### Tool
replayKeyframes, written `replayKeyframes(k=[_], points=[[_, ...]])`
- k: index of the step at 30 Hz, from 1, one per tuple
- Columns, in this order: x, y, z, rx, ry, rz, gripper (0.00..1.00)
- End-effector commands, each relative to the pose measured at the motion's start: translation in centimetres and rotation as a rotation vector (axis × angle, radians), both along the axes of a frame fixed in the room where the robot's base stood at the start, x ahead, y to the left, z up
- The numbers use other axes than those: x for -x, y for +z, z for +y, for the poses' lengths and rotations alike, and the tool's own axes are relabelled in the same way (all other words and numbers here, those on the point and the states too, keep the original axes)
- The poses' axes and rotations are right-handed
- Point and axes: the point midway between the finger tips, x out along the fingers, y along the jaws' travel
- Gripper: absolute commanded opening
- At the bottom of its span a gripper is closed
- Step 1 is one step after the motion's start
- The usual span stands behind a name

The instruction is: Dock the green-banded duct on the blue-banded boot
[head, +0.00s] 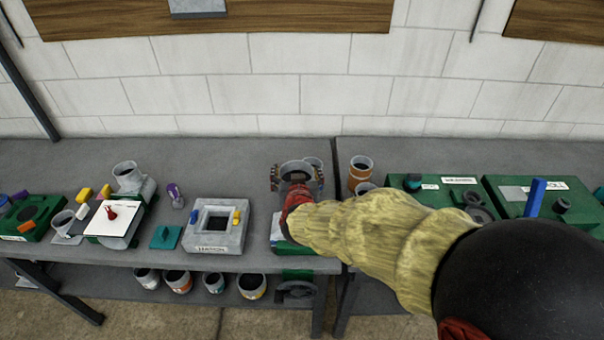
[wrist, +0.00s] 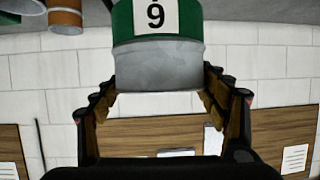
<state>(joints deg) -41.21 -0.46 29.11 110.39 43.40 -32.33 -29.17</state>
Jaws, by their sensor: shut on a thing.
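My gripper (head: 297,178) is above the bench near the middle of the head view. In the wrist view my gripper (wrist: 160,105) has its fingers on both sides of a grey metal duct with a green band (wrist: 156,62) and a white label with a black figure that looks like a 9. It is shut on this duct. In the head view the duct's round open rim (head: 298,166) shows between the fingers, and its band is hidden. I cannot make out a blue-banded boot in either view; my arm covers part of the bench.
A grey block with a square opening (head: 246,222) stands left of my gripper. An orange-brown banded can (head: 360,172) stands to the right, before green fixtures (head: 445,186). Several banded ducts (head: 177,282) sit on the lower shelf. The bench's back strip (head: 235,155) is clear.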

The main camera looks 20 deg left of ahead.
Motion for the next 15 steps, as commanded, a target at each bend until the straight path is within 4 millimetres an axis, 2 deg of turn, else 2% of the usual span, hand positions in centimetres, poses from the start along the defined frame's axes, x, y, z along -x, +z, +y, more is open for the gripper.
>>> replayKeyframes(k=[8, 15], points=[[-0.1, -1.0, 0.0, -0.001, 0.000, -0.002, 0.24], [-0.1, -3.3, 0.0, -0.001, 0.000, -0.002, 0.24]])
